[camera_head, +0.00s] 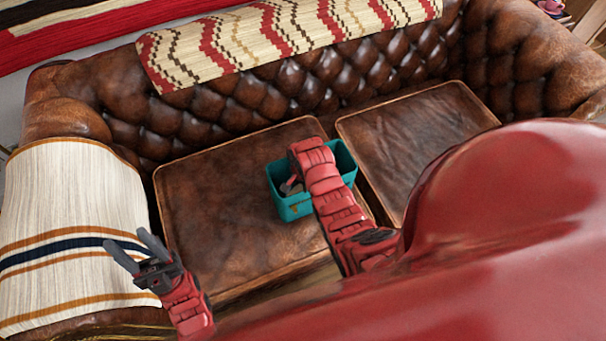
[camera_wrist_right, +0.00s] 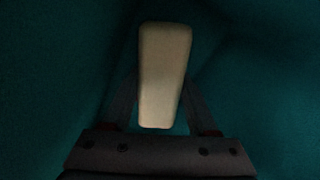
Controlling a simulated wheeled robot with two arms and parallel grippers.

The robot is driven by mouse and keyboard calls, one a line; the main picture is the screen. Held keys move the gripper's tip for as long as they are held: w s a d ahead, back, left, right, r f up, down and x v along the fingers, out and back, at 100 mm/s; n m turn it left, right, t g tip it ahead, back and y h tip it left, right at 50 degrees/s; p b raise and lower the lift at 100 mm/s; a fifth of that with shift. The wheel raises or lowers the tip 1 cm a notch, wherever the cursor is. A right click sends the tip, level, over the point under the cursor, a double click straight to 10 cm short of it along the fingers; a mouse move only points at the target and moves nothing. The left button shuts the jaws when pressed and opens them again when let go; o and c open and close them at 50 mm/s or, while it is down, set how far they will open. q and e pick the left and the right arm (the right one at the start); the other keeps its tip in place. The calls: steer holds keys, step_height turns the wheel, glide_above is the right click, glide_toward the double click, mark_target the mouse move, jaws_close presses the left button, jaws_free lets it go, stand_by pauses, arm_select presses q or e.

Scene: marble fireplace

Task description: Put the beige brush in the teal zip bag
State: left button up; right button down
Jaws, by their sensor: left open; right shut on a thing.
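The teal zip bag (camera_head: 293,208) stands open at the top on the left seat cushion of the brown leather sofa. My right arm reaches over the bag, and my right gripper (camera_head: 292,186) is at its opening, mostly hidden by the wrist. In the right wrist view, my right gripper (camera_wrist_right: 162,105) is shut on the beige brush (camera_wrist_right: 165,70), with dark teal walls all around it. In the head view the brush is mostly hidden, and I cannot tell whether it touches the bag's bottom. My left gripper (camera_head: 131,252) is open and empty, left of the cushion's front.
The right seat cushion (camera_head: 415,135) is clear, and so is most of the left cushion (camera_head: 215,205). A striped cream throw (camera_head: 70,215) covers the left armrest near my left gripper. A patterned blanket (camera_head: 270,40) lies along the backrest.

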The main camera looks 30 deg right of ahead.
steer(key=shift+c, duration=0.9)
jaws_free()
steer(key=shift+f, duration=0.15)
steer(key=shift+r, duration=0.2)
step_height(320, 180, up, 8)
steer(key=shift+w+r, duration=0.1)
steer(key=shift+r, duration=0.1)
step_height(320, 180, up, 4)
steer(key=p, duration=0.2)
steer(key=shift+f+p, duration=0.15)
steer(key=shift+p, duration=0.25)
